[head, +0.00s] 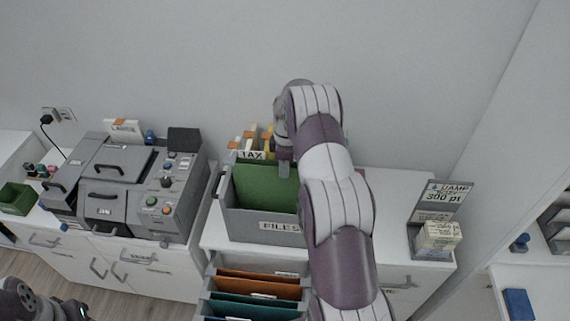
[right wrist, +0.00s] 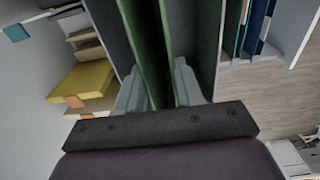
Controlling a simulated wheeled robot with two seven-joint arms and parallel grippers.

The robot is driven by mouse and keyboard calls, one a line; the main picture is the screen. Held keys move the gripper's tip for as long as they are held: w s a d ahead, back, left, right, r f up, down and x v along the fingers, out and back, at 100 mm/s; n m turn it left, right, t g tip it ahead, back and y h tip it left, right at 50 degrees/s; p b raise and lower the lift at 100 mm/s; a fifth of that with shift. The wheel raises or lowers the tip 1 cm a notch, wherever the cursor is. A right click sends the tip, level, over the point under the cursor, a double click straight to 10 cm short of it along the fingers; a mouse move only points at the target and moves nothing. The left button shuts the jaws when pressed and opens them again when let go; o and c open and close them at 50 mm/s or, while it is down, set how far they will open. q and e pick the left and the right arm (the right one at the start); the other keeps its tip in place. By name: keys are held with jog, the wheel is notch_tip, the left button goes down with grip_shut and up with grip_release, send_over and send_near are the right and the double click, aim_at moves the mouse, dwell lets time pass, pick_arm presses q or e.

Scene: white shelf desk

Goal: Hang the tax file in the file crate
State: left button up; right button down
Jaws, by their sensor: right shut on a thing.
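The green tax file (head: 265,187) has a white TAX tab (head: 251,155) at its upper left in the head view. It stands inside the grey file crate (head: 240,222), its lower part hidden by the front wall marked FILES. My right gripper (head: 284,168) reaches down from above and is shut on the file's top edge. In the right wrist view its two fingers (right wrist: 158,88) stand on either side of the green file (right wrist: 148,40). I cannot tell whether the file's hooks rest on the crate rims. My left gripper (head: 45,305) shows only partly, at the lower left corner.
An open drawer with brown, green and blue files (head: 255,290) is below the crate. Yellow and tan things (right wrist: 80,85) stand behind the crate.

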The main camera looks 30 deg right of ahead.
aim_at(285, 186)
jog(key=shift+f, duration=0.1)
jog(key=shift+f+b, duration=0.65)
jog(key=shift+f, duration=0.2)
jog(key=shift+f+b, duration=0.65)
jog(key=shift+f, duration=0.25)
jog(key=shift+f+b, duration=0.3)
jog(key=shift+f, duration=0.1)
jog(key=c, duration=0.6)
grip_release()
jog(key=shift+c, duration=0.2)
